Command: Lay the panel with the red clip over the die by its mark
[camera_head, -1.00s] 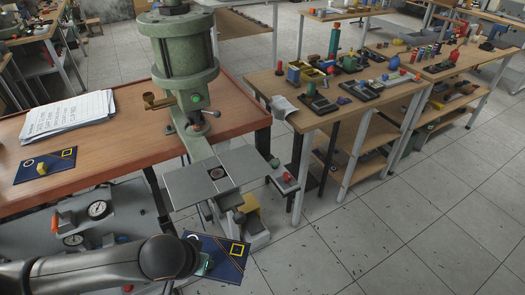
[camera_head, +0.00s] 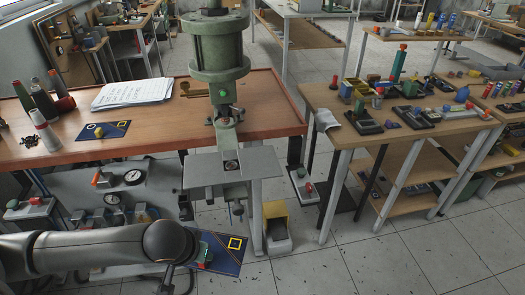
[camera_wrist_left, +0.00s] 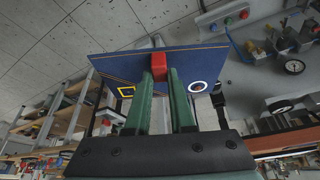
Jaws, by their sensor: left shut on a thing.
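My left gripper (camera_wrist_left: 159,80) is shut on the red clip (camera_wrist_left: 158,70) of a dark blue panel (camera_wrist_left: 118,64). The panel has a yellow square mark and a white ring mark. In the head view this panel (camera_head: 228,257) hangs beyond my left wrist (camera_head: 180,246), below and in front of the green press; the clip is largely hidden there. The press's grey plate (camera_head: 262,164) has a small dark die area (camera_head: 231,166) at its middle, apart from the panel. A second blue panel (camera_head: 112,130) with a yellow clip (camera_head: 99,132) lies on the wooden bench. My right gripper is not in view.
The press column (camera_head: 217,48) rises over the plate. A paper stack (camera_head: 132,93) and bottles (camera_head: 46,130) stand on the bench.

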